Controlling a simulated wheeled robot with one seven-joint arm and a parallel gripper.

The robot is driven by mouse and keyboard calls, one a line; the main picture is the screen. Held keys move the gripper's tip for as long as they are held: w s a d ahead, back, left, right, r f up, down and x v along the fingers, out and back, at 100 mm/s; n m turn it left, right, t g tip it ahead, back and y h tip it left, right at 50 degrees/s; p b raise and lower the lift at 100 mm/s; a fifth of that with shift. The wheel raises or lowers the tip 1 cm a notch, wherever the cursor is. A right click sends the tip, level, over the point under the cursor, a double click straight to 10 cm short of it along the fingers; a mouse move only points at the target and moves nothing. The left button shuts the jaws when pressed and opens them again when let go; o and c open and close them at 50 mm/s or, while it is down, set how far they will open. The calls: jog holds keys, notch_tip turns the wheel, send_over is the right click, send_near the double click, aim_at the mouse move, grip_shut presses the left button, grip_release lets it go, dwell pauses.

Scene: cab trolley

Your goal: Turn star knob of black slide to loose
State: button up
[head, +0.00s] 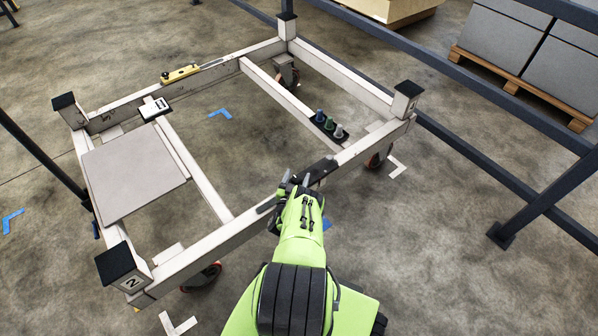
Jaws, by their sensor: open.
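The trolley frame (205,245) is pale, with black-capped corner posts. A black part on its near rail, just right of my gripper, looks like the black slide (322,168). Another dark strip (266,205) lies on the same rail to the left of my gripper. I cannot make out the star knob; my gripper and wrist cover that part of the rail. My gripper (294,181) is open at the near rail, beside the black part. I cannot tell whether it touches anything.
A grey panel (133,172) lies across the trolley's left side. A black plate with several coloured pegs (328,124) sits on the cross beam. A yellow tool (180,73) lies on the far rail. Dark railings (450,143) run along the right.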

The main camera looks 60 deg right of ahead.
jog(key=c, duration=1)
jog(key=shift+o, duration=0.2)
jog(key=shift+r+n+t, duration=0.1)
jog(key=shift+n+t, duration=0.2)
jog(key=shift+t, duration=0.2)
jog(key=n+t+y, duration=0.1)
jog(key=n+t, duration=0.1)
jog(key=t, duration=0.1)
jog(key=shift+n+t+y, duration=1.4)
jog(key=shift+n+t, duration=0.3)
jog(key=shift+t, duration=0.6)
jog(key=o, duration=1)
jog(key=shift+c, duration=0.2)
